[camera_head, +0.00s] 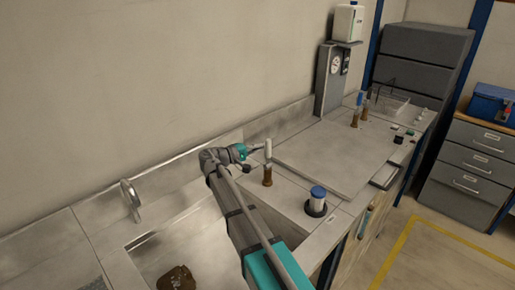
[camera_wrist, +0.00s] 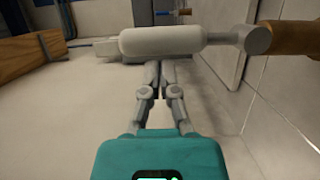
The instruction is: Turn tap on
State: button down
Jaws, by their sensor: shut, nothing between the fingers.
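The tap has a brown body (camera_head: 267,178) and a pale grey upright handle (camera_head: 267,151), standing on the bench right of the sink. In the wrist view the handle (camera_wrist: 165,41) lies sideways across the upper middle, with the brown body (camera_wrist: 297,38) at the right edge. My gripper (camera_head: 261,146) is just left of the handle in the head view, pointing at it. In the wrist view its grey fingers (camera_wrist: 160,68) are together and empty, and their ends meet the handle's lower edge. I cannot tell whether they touch it; the tips are partly hidden behind it.
A sink with a curved faucet (camera_head: 131,200) is at the left. A blue-topped cylinder (camera_head: 317,198) stands right of the tap. A flat grey panel (camera_head: 335,155) covers the bench behind, with a gauge column (camera_head: 331,75) at the wall. More brown fittings (camera_head: 356,117) stand farther back.

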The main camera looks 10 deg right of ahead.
jog(key=shift+s, duration=0.1)
jog(key=shift+s+d+r+m+p, duration=0.2)
jog(key=shift+s+d+m+p, duration=0.15)
jog(key=shift+m+p, duration=0.3)
jog(key=s+d+f+m+t+y+p, duration=0.1)
jog(key=s+d+f+m+y, duration=0.1)
jog(key=s+m, duration=0.4)
jog(key=shift+d+f+m+y, duration=0.25)
jog(key=shift+d+m+y, duration=0.65)
jog(key=shift+d+m, duration=0.2)
jog(key=shift+s, duration=0.1)
jog(key=shift+r, duration=0.1)
dwell(0.4)
